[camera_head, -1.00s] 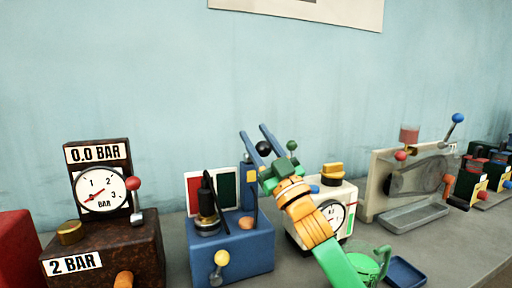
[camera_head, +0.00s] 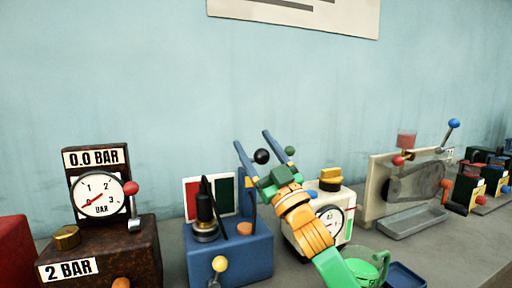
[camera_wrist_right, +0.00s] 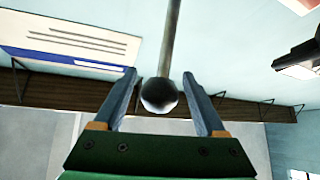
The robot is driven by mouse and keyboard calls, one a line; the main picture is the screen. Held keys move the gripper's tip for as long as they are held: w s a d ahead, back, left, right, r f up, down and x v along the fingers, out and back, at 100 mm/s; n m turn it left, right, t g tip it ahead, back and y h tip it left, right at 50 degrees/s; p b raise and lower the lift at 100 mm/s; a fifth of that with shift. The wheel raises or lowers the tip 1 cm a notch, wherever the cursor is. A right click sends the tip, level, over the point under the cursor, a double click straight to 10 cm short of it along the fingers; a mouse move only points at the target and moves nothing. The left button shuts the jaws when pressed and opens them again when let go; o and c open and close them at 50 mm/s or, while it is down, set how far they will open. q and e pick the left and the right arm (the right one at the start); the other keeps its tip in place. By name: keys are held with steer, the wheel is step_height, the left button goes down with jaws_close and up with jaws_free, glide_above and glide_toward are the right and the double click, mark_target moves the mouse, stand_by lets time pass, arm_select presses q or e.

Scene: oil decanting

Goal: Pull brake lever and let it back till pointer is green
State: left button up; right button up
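The blue brake box (camera_head: 245,262) stands on the bench with a red and green panel (camera_head: 224,193) on it. A thin dark bar slants in front of the panel; I cannot tell whether it is the pointer or which colour it marks. A lever's black ball knob (camera_head: 261,157) shows between the fingers of my right gripper (camera_head: 252,137). In the right wrist view the knob (camera_wrist_right: 159,95) on its grey rod (camera_wrist_right: 171,40) sits between the open fingers (camera_wrist_right: 160,85), with a gap on each side. My left gripper is out of view.
A brown gauge box (camera_head: 110,255) reading 0.0 BAR stands left. A white dial box (camera_head: 335,212) is partly behind my right arm. A beige panel device (camera_head: 378,190) with a grey tray (camera_head: 412,222) stands right. A blue dish (camera_head: 405,275) lies in front.

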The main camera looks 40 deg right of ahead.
mark_target(266, 161)
steer(key=b+v, duration=0.3)
steer(key=v, duration=0.3)
steer(key=shift+f+b, duration=0.3)
steer(key=shift+s+f, duration=0.1)
steer(key=shift+s, duration=0.35)
